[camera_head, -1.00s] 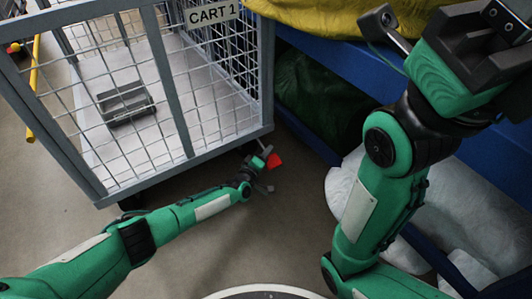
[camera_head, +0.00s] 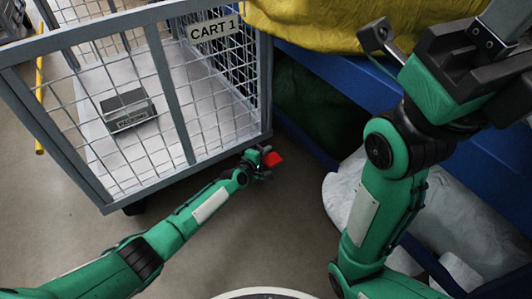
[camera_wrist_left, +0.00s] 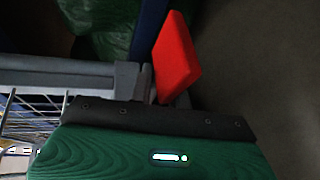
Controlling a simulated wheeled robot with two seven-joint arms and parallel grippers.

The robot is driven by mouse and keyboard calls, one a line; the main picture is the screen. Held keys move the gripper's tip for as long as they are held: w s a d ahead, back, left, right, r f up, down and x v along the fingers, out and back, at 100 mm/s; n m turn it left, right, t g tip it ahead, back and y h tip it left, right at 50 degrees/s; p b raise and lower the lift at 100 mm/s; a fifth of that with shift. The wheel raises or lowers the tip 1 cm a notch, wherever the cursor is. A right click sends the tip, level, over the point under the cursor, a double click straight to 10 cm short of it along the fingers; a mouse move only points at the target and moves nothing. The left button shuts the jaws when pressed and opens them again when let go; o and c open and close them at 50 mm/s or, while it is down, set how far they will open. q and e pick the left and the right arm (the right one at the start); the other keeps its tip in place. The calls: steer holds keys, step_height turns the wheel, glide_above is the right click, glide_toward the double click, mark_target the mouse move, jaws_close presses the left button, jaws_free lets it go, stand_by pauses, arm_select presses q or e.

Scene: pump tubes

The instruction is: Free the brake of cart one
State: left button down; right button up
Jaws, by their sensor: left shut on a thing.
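Cart one, a grey wire-mesh cart (camera_head: 168,90) with a "CART 1" sign (camera_head: 213,28), stands at the left in the head view. A red brake pedal (camera_head: 273,158) sticks out low at its near right corner; it also shows in the left wrist view (camera_wrist_left: 175,58). My left gripper (camera_head: 262,163) reaches down to that corner and is shut on the pedal. In the left wrist view the dark gripper body hides where the fingers meet it. My right gripper (camera_head: 480,45) is raised at the upper right, partly cut off by the frame; its jaw opening is unclear.
A grey box (camera_head: 128,110) lies inside the cart. To the right is a blue-framed container (camera_head: 325,62) with yellow cloth (camera_head: 320,18) above. White bundled material (camera_head: 345,192) lies beneath my right arm. Bare floor (camera_head: 265,225) is free in front of the cart.

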arm_select(q)
steer(key=shift+w+r, duration=0.35)
steer(key=shift+r, duration=0.5)
stand_by(0.8)
steer(key=c, duration=1.5)
jaws_free()
steer(key=shift+a+r, duration=0.15)
steer(key=shift+s, duration=0.1)
